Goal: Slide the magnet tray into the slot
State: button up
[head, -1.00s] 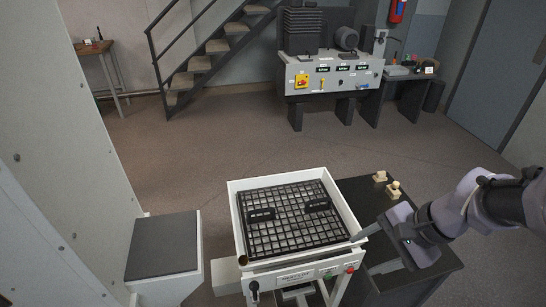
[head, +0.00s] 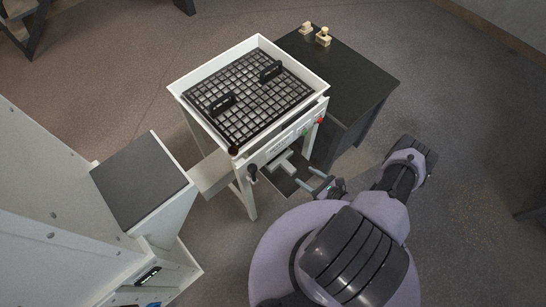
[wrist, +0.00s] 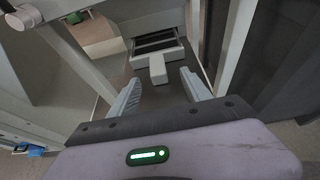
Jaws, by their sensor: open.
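The magnet tray (wrist: 157,46) is a pale frame with dark bars across it and a stubby block handle (wrist: 157,69) facing me. In the head view, part of the tray (head: 284,165) shows under the white-rimmed sieve box (head: 290,127). My gripper (wrist: 160,76) is open and empty. Its fingers point at the handle, one to each side of it, with the handle at or just beyond the tips. In the head view my gripper (head: 304,176) is low, in front of the box. I cannot make out the slot clearly, nor how far in the tray sits.
White frame legs (head: 245,191) stand on both sides of the tray. A dark bench (head: 355,80) with small pale knobs stands right of the box. A grey-topped white block (head: 140,180) is at left. Open floor (head: 440,120) lies to the right.

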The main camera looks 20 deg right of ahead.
aim_at(289, 167)
jog(key=b+x, duration=0.1)
jog(key=x, duration=0.4)
jog(key=shift+f, duration=0.1)
jog(key=b+x, duration=0.1)
jog(key=x, duration=0.1)
jog(key=b+x, duration=0.1)
jog(key=x, duration=0.2)
jog(key=shift+a, duration=0.35)
grip_shut()
